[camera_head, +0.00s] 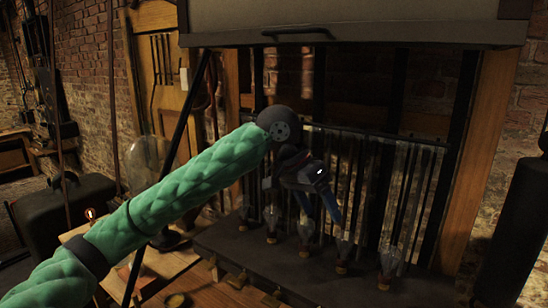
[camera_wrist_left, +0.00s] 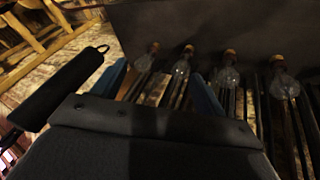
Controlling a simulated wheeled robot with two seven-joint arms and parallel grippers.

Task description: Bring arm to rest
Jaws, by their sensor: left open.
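My left arm comes in from the left in the head view, with a green padded sleeve. No object shows between the fingers. I cannot tell whether a finger touches a jar (camera_head: 306,231). My right gripper is not in view.
A pale hood (camera_head: 350,22) hangs above. A wooden table (camera_head: 165,265) and a dark case (camera_head: 65,210) are at left.

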